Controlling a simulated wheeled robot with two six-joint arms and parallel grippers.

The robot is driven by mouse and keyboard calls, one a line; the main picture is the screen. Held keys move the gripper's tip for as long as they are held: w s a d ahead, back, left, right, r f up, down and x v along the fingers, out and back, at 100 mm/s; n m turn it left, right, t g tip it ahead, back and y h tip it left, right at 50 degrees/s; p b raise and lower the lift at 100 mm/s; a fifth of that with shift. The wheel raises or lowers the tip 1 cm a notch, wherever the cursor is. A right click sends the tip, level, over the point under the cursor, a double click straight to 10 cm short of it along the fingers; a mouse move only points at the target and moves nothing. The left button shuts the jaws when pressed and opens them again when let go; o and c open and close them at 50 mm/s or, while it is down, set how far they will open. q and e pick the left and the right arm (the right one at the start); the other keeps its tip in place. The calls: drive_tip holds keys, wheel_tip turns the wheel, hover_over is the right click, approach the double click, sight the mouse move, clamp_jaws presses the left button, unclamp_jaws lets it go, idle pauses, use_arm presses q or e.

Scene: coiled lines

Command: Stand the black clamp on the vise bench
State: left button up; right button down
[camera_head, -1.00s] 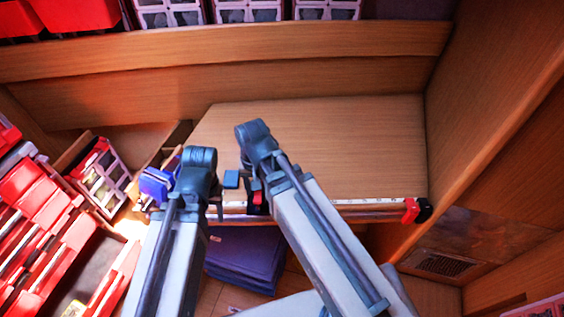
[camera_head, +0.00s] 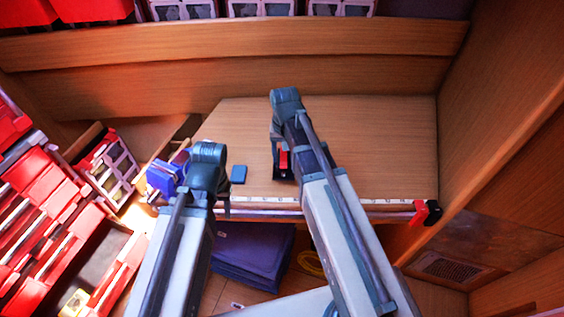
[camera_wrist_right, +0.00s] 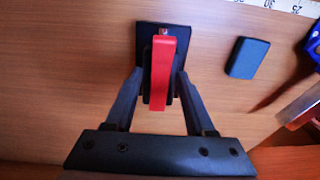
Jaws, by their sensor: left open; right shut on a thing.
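The black clamp (camera_wrist_right: 147,42) has a red handle and a dark rectangular base. My right gripper (camera_wrist_right: 157,92) is shut on it, one finger on each side, over the wooden vise bench (camera_wrist_right: 80,75). In the head view the clamp's red part (camera_head: 283,160) shows beside my right gripper (camera_head: 281,170), with the bench top (camera_head: 380,140) below. I cannot tell whether its base touches the wood. My left gripper (camera_head: 216,196) is open at the bench's front left; its fingertips are mostly hidden by my own wrist. The blue vise (camera_head: 163,178) is at the bench's left end.
A small dark blue block (camera_head: 239,174) lies on the bench left of the clamp; it also shows in the wrist view (camera_wrist_right: 248,57). A ruler strip (camera_head: 350,202) runs along the front edge, with a red and black piece (camera_head: 427,212) at its right end. The bench's right side is clear.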

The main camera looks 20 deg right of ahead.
drive_tip(key=shift+f+b, duration=1.75)
drive_tip(key=shift+f, duration=0.05)
drive_tip(key=shift+f, duration=0.1)
drive_tip(key=shift+f, duration=0.15)
drive_tip(key=shift+c, duration=1.2)
unclamp_jaws()
wheel_tip(320, 180, up, 8)
drive_tip(key=p, duration=0.7)
drive_tip(key=shift+p, duration=0.35)
drive_tip(key=s+a+n+h, duration=0.1)
drive_tip(key=s+a+n, duration=0.6)
drive_tip(key=s+a, duration=0.3)
drive_tip(key=s, duration=0.4)
drive_tip(key=shift+s, duration=0.4)
